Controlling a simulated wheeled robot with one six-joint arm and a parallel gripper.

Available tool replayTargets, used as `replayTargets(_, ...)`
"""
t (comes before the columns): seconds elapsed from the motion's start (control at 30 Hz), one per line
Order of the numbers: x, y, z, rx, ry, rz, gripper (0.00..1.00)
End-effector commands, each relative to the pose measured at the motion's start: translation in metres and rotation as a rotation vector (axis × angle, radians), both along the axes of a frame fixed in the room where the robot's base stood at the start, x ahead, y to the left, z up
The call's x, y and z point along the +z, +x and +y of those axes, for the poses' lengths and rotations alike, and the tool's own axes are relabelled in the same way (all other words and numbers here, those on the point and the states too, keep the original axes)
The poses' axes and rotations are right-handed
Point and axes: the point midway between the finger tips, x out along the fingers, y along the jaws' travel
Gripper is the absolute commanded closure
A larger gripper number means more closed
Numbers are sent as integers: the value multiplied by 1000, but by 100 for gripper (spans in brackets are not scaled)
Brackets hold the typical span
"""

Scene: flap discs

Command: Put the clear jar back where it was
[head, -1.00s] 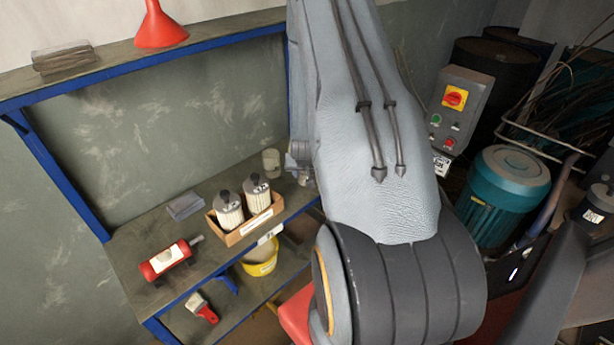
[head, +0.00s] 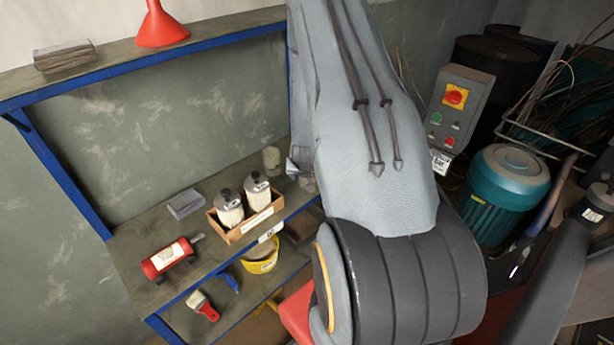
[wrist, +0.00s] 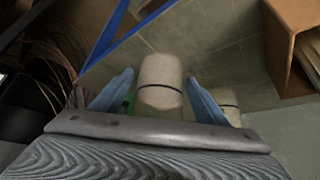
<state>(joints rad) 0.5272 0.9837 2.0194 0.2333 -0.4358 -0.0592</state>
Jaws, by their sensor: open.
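The clear jar (head: 271,160) stands upright at the back right of the grey shelf, near the blue post. My gripper (wrist: 158,84) is open, with one blue finger on each side of the jar. I see gaps between the fingers and the jar, so it is not gripped. In the head view my arm hides most of the gripper; only a grey part of it shows just right of the jar.
A wooden box (head: 246,229) with two lidded containers stands front-left of the jar; the box also shows at the right of the wrist view (wrist: 288,50). A grey block (head: 186,204) and a red tool (head: 167,258) lie further left. A yellow bucket (head: 260,266) is below.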

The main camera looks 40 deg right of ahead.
Motion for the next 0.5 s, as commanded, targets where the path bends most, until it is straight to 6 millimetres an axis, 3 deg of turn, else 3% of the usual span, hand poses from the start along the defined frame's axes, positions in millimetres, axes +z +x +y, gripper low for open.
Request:
replayTargets(0.23, 10, -3, 3, 0, -1, -1, 32)
replayTargets(0.5, 44, -18, 17, 1, -1, -2, 32)
